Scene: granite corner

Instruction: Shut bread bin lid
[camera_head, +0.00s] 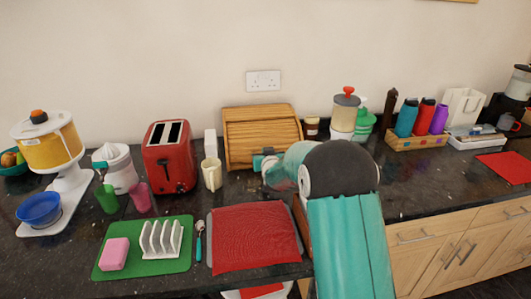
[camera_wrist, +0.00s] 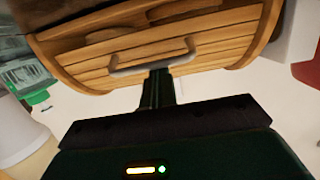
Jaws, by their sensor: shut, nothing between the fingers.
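The wooden bread bin (camera_head: 262,130) stands against the back wall, with its slatted lid facing me. In the wrist view the bread bin's slats (camera_wrist: 215,50) fill the top, with a grey bar handle (camera_wrist: 183,58) across them. My gripper (camera_head: 264,161) is in front of the bin's lower front in the head view. In the wrist view my gripper (camera_wrist: 158,76) is shut and empty, its tips at the handle; I cannot tell whether they touch it. Dark gaps show in the wood beyond the handle. How far the lid is down is unclear, and my arm hides the bin's lower right.
A red toaster (camera_head: 169,157) and a cream mug (camera_head: 212,174) stand left of the bin. A jar (camera_head: 312,127) and a red-topped canister (camera_head: 345,112) stand right. A red mat (camera_head: 254,238) lies in front, beside a green board (camera_head: 118,255) with a white rack.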

